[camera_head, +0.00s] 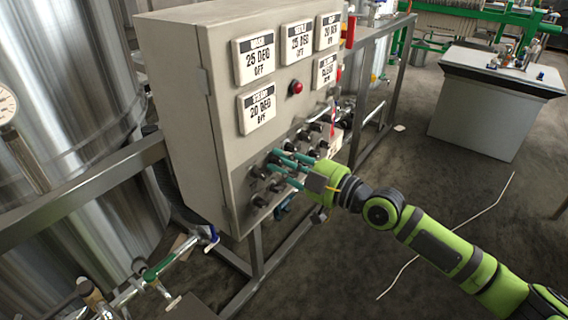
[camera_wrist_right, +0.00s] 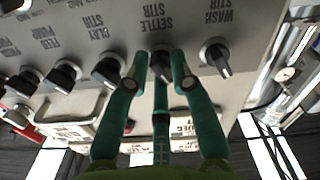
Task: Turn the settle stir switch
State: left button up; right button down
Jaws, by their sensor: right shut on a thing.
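The settle stir switch (camera_wrist_right: 161,68) is a black knob under the printed words "SETTLE STIR" in the right wrist view. My right gripper (camera_wrist_right: 161,72) has its green fingers shut on this knob, with a finger at either side and one below. In the head view my right gripper (camera_head: 279,161) reaches the lower part of the grey control cabinet (camera_head: 184,100) from the right. There the fingers hide the knob among its neighbours. My left gripper is not in view.
The wash stir knob (camera_wrist_right: 217,60) and the clay stir knob (camera_wrist_right: 108,70) flank the held knob closely. More black knobs fill the row. A red lamp (camera_head: 295,87) and several display plates sit above. A steel tank (camera_head: 70,90) stands at left; open floor lies at right.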

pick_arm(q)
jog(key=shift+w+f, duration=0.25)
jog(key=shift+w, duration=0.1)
pick_arm(e)
jog(key=shift+w+d+m, duration=0.1)
jog(key=shift+m, duration=2.6)
jog(key=shift+d+m, duration=0.1)
jog(key=shift+m, duration=2.6)
jog(key=c, duration=1.2)
grip_release()
jog(key=shift+f, duration=0.15)
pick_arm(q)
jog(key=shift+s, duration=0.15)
